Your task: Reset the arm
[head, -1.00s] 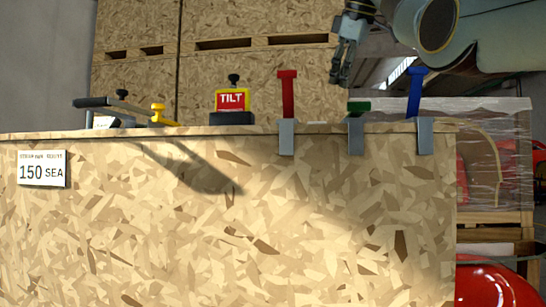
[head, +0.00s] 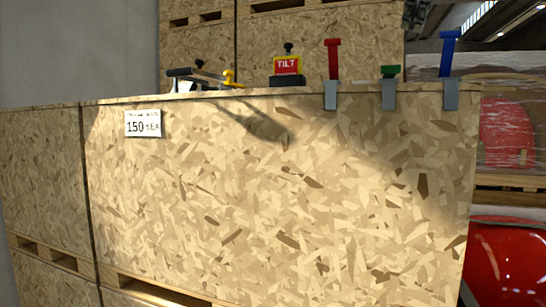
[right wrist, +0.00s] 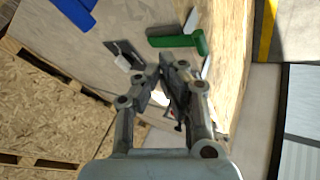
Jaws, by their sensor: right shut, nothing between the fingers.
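My right gripper (head: 415,14) is at the top edge of the head view, mostly cut off, above and apart from the levers. In the right wrist view its fingers (right wrist: 163,75) are together with nothing between them. A green lever (right wrist: 180,41) lies just beyond the fingertips there, and part of a blue lever (right wrist: 75,10) shows at the top left. In the head view a red lever (head: 333,65) and the blue lever (head: 449,52) stand up in grey brackets. The green lever (head: 389,71) between them is low. My left gripper is not in view.
The levers sit on the top edge of a chipboard crate (head: 260,200). A TILT button box (head: 287,67), a yellow-and-black handle (head: 205,76) and a "150 SEA" label (head: 143,124) are further left. Red shiny parts (head: 510,265) stand at the right.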

